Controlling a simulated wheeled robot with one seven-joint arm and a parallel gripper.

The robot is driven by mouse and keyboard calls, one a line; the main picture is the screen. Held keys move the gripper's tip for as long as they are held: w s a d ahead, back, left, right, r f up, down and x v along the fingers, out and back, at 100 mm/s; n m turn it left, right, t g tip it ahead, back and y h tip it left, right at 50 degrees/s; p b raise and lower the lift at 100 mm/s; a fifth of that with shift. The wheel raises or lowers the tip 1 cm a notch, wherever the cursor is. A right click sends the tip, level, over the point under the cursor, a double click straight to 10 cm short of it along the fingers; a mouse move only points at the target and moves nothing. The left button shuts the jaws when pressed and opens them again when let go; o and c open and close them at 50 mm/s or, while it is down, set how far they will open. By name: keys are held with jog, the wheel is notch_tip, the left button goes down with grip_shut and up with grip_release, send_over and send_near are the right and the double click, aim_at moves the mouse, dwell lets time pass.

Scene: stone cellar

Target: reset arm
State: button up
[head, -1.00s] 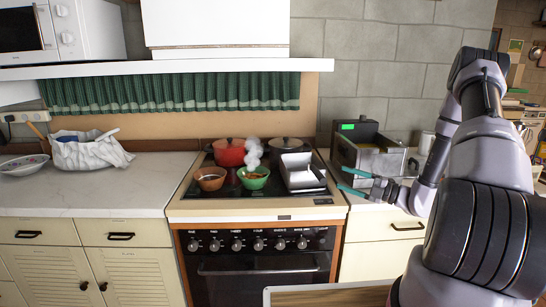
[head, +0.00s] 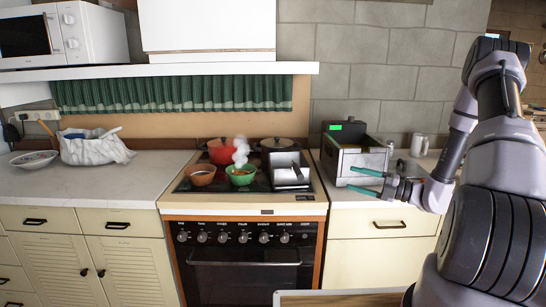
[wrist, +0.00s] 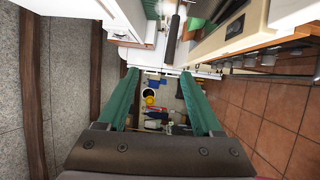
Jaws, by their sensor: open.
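My gripper (head: 366,181) has teal fingers and is at the right of the head view, just in front of the metal deep fryer (head: 362,160) on the right counter. Its fingers are spread apart and point left, with nothing between them. In the wrist view my gripper (wrist: 160,75) also shows two separate teal fingers with an empty gap. Through the gap the wrist view shows a distant cluttered area.
The stove (head: 245,215) carries a red pot (head: 222,151), a brown bowl (head: 201,175), a steaming green bowl (head: 242,176) and a metal container (head: 288,172). A white bag (head: 95,149) and a plate (head: 34,160) sit on the left counter (head: 110,178). A mug (head: 419,146) stands right of the fryer.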

jog(key=s+a+r+n+g+h, duration=0.35)
jog(key=s+r+n, duration=0.3)
jog(key=n, duration=0.35)
jog(key=s+a+r+n+g+h, duration=0.3)
jog(key=s+a+r+n+g, duration=0.15)
jog(key=r+n, duration=0.4)
jog(key=s+d+r+n+t+h, duration=0.2)
jog(key=s+r+n, duration=0.4)
jog(key=n, duration=0.3)
jog(key=s+d+r+n+t+h, duration=0.3)
jog(key=s+r+n+t+h, duration=0.2)
jog(key=n, duration=0.4)
notch_tip(320, 180, up, 2)
jog(key=shift+s+d+r+h, duration=0.15)
jog(key=shift+s+d+h, duration=0.15)
jog(key=shift+s+h, duration=0.6)
jog(key=shift+o, duration=0.3)
